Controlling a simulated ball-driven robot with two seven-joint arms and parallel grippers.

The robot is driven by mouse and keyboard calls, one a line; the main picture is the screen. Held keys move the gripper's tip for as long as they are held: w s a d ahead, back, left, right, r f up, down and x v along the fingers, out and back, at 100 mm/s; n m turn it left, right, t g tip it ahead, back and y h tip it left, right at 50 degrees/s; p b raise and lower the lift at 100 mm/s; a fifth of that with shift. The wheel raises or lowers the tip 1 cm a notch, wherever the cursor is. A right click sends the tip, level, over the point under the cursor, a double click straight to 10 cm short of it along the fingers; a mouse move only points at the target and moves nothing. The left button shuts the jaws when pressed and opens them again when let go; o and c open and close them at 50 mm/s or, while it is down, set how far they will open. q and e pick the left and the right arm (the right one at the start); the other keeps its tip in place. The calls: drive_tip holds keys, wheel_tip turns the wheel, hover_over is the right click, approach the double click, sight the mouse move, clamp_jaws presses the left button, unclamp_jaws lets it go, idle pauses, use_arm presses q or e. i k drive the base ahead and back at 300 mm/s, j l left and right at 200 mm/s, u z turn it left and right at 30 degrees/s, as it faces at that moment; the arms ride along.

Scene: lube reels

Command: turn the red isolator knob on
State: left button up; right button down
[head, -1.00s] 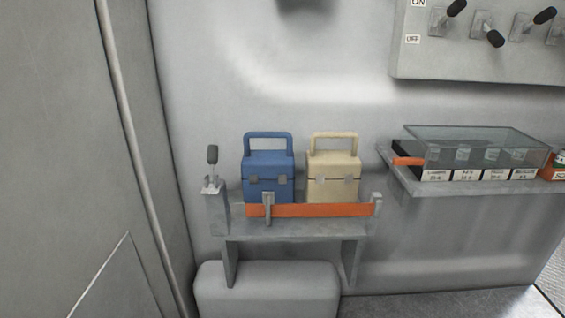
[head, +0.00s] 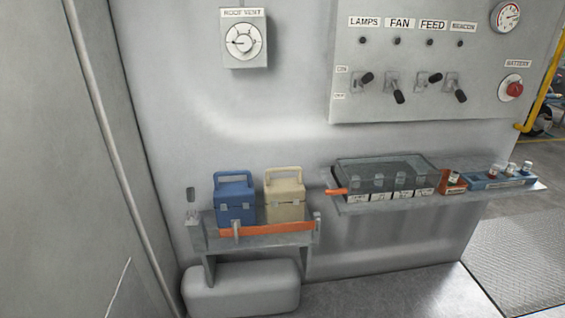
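The red isolator knob (head: 516,89) is a round red knob on a pale round plate, under a label reading BATTERY (head: 517,64). It sits at the right end of the grey switch panel (head: 345,110), below a round gauge (head: 506,16). The knob is small in the view and I cannot tell its exact turn. Neither of my grippers shows in the head view.
The panel carries several toggle levers (head: 398,90) left of the knob. Below it, a shelf (head: 385,205) holds a clear-lidded box (head: 385,172) and a blue vial rack (head: 500,178). A lower shelf holds blue (head: 235,205) and cream (head: 284,208) cases. Open floor lies right.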

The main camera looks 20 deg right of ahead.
sight(514, 89)
drive_tip(key=z, duration=1.95)
drive_tip(key=i+l, duration=0.95)
drive_tip(key=l, duration=0.25)
